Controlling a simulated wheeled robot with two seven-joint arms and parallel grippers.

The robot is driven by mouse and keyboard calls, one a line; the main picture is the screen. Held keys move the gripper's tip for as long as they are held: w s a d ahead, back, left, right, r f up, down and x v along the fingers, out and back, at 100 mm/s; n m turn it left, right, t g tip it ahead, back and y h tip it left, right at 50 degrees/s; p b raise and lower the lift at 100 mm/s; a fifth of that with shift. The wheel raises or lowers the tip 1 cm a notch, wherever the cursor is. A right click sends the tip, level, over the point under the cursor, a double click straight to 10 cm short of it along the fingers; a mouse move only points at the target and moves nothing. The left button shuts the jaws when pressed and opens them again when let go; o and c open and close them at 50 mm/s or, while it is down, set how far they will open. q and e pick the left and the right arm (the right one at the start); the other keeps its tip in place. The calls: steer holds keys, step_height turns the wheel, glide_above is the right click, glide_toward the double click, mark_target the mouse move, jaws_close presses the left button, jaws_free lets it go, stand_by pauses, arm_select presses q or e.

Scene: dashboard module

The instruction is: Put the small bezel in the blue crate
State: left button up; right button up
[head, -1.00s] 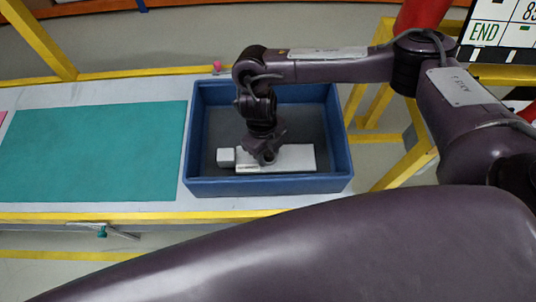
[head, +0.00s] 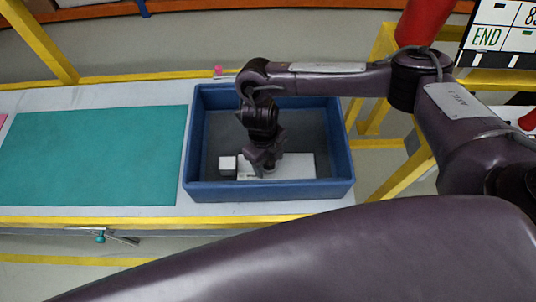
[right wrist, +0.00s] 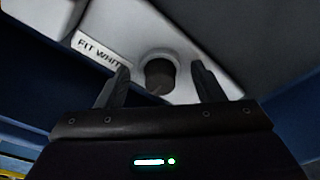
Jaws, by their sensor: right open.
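The blue crate (head: 270,190) stands on the right part of the table. Inside it lie a long flat white part (head: 295,167) and a small white block (head: 227,164) at its left end. I cannot tell for certain which of these is the small bezel. My right gripper (head: 264,170) is inside the crate, over the left half of the long part, and hides some of it. In the right wrist view its two fingers (right wrist: 160,76) stand apart. A white surface with a dark round feature (right wrist: 160,74) and a printed label (right wrist: 98,47) shows beyond them. My left gripper is out of view.
A teal mat (head: 92,155) covers the table left of the crate and is bare. A small pink object (head: 218,71) is at the table's back edge. Yellow rails (head: 100,220) run along the table edges. The crate walls surround my right gripper.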

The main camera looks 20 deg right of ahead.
steer(key=shift+w+r, duration=0.1)
steer(key=shift+r, duration=0.3)
step_height(320, 180, up, 11)
steer(key=w+p, duration=0.1)
steer(key=shift+w+a+r, duration=0.15)
steer(key=shift+w+a, duration=0.05)
steer(key=shift+a, duration=0.25)
